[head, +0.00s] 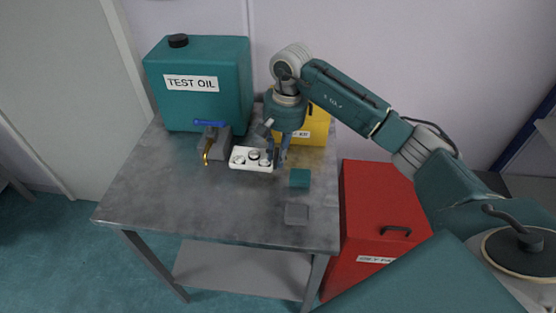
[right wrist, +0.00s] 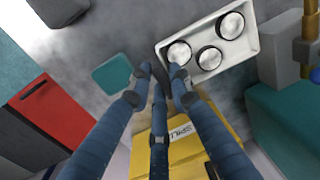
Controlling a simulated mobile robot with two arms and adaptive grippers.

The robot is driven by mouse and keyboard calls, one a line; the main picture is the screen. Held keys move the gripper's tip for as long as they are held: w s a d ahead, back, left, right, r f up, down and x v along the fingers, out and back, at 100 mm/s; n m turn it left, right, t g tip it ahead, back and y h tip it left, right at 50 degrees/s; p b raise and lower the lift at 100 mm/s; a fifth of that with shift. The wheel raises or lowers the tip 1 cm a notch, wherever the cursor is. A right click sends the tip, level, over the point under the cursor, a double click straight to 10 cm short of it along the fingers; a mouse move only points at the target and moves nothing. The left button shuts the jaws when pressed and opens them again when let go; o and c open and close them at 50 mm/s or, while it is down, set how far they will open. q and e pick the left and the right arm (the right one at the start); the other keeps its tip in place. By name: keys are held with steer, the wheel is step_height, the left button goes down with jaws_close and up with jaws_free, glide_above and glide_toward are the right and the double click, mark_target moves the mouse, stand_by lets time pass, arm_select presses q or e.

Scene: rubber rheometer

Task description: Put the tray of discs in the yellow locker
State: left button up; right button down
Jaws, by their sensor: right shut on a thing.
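A white tray (head: 252,169) with three round discs is on or just above the grey table, right of the brass tap; I cannot tell whether it touches the tabletop. It also shows in the right wrist view (right wrist: 244,48). My right gripper (head: 273,146) reaches down at the tray's right end. In the right wrist view its fingertips (right wrist: 165,70) are closed on the tray's near edge. No thing clearly seen is a yellow locker; a yellow box (head: 318,124) stands behind the gripper, and its label reads "SPILL" in the right wrist view (right wrist: 187,152). My left gripper is out of view.
A teal TEST OIL tank (head: 225,112) and a grey block with a blue-handled tap (head: 212,146) stand at the table's back left. A teal square (head: 300,178) and a grey square (head: 296,214) lie right. A red cabinet (head: 375,205) stands beside the table (head: 170,195). Front left is clear.

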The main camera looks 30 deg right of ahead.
step_height(320, 180, down, 3)
steer(key=shift+f+p, duration=0.1)
steer(key=shift+p, duration=0.4)
steer(key=shift+f, duration=0.3)
steer(key=c, duration=2)
jaws_free()
steer(key=shift+f, duration=0.15)
steer(key=o, duration=0.4)
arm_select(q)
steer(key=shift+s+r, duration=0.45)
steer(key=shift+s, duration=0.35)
